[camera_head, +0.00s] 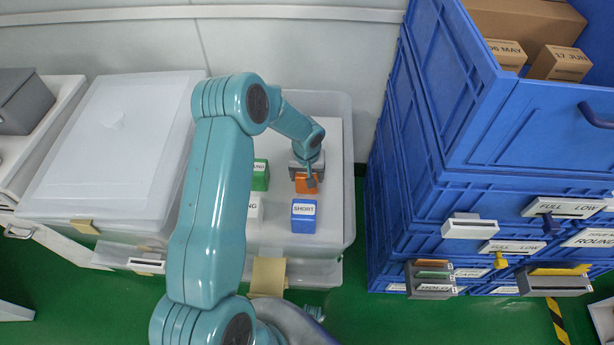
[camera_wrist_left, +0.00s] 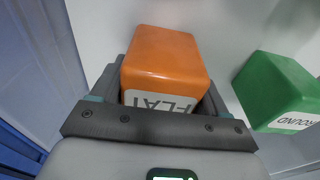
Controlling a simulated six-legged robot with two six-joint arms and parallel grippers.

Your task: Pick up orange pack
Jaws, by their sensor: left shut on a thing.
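The orange pack (camera_head: 303,187) is a small block on the white surface of the clear-walled bin (camera_head: 335,228). In the left wrist view the orange pack (camera_wrist_left: 165,62) fills the middle, with a white label reading FLAT toward the camera. My left gripper (camera_head: 307,178) reaches down over it from above, with its fingers shut on the pack's sides. I cannot tell whether the pack is lifted off the surface. My right gripper is not in view.
A green pack (camera_head: 260,176), a white pack (camera_head: 254,211) and a blue pack (camera_head: 303,216) labelled SHORT stand close by. The green pack (camera_wrist_left: 278,92) is right of the orange one in the wrist view. Stacked blue crates (camera_head: 440,140) rise at the right; a lidded box (camera_head: 115,140) stands left.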

